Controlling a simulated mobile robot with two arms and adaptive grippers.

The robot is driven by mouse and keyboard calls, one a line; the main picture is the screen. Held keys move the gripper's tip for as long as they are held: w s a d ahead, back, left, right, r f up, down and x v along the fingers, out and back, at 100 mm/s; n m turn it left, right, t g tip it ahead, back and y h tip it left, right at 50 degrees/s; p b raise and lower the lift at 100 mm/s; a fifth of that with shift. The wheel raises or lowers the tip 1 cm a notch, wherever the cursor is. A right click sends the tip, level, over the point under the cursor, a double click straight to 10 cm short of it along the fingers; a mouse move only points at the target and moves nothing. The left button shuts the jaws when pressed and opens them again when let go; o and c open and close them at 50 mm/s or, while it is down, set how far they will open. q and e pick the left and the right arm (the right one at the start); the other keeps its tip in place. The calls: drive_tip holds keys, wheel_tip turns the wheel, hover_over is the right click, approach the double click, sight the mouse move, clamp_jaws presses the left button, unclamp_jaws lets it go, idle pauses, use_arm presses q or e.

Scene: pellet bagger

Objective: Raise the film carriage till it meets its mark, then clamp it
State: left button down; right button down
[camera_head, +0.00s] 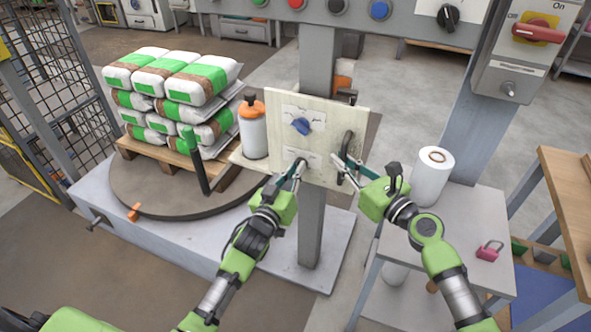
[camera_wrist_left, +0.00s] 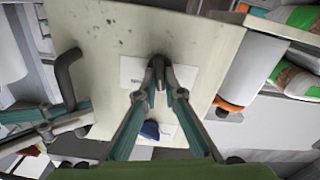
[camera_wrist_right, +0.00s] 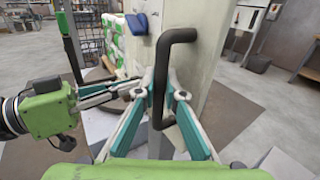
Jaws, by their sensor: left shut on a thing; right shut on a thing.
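The film carriage is likely the cream panel (camera_head: 335,108) on the grey post (camera_head: 313,225). It bears a blue knob (camera_head: 301,126), a lower white label and a black bent handle (camera_head: 347,145) on its right. My right gripper (camera_head: 346,166) is shut on the handle; the right wrist view shows its fingers on the handle's upright bar (camera_wrist_right: 160,80). My left gripper (camera_head: 299,166) is shut on a small dark part at the lower label; its fingertips (camera_wrist_left: 158,68) hide most of that part. I cannot make out the height mark.
Stacked bags (camera_head: 165,72) lie on a pallet on a round turntable (camera_head: 150,190). At right, a grey table (camera_head: 450,215) holds a white roll (camera_head: 431,178) and a pink padlock (camera_head: 489,251). A control box (camera_head: 330,14) hangs above.

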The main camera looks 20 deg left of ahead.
use_arm(q)
drive_tip(key=m, duration=1.1)
drive_tip(key=shift+d+f, duration=0.1)
drive_tip(key=shift+d, duration=0.1)
use_arm(e)
drive_tip(key=shift+d, duration=0.1)
use_arm(q)
drive_tip(key=shift+m, duration=0.5)
use_arm(e)
drive_tip(key=shift+r, duration=0.1)
use_arm(q)
drive_tip(key=c, duration=2.1)
unclamp_jaws()
drive_tip(key=shift+c, duration=0.2)
drive_tip(key=s+a, duration=0.1)
drive_tip(key=s, duration=1.1)
